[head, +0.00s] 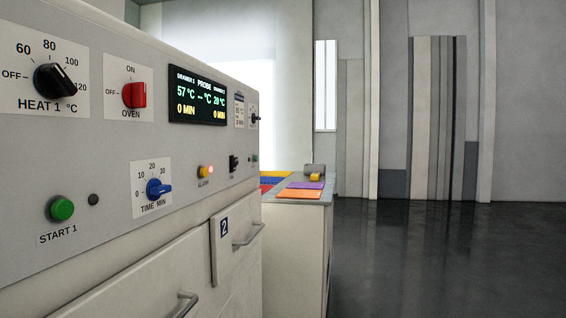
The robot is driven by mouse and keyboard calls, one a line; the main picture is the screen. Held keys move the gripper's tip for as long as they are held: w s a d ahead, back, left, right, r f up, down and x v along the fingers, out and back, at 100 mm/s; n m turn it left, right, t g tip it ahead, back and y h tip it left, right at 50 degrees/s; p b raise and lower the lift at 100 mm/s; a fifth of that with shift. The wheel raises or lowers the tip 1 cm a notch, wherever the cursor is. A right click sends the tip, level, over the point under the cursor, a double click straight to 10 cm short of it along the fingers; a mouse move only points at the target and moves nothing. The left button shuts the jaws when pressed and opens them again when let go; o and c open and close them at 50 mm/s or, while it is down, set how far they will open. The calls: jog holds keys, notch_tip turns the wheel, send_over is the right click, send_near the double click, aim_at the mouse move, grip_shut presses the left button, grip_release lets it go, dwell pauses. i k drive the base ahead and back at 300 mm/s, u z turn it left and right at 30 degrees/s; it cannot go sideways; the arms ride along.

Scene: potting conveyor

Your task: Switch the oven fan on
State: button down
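The oven's light grey control panel (130,200) fills the left of the head view, seen at a slant. No control on it carries a legible fan label. My gripper is not in view.
Also on the panel are a black HEAT 1 knob (55,81), a blue timer knob (158,188), a green START 1 button (62,208) and a lit display (198,97). Drawer handles (249,235) stick out below. A counter (296,201) with coloured mats stands beyond. Floor (430,255) at right is clear.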

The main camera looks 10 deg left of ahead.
aim_at(235, 160)
jog(key=u, duration=0.05)
jog(key=i, duration=0.6)
jog(key=u, duration=0.7)
jog(key=i, duration=0.35)
jog(key=u, duration=0.4)
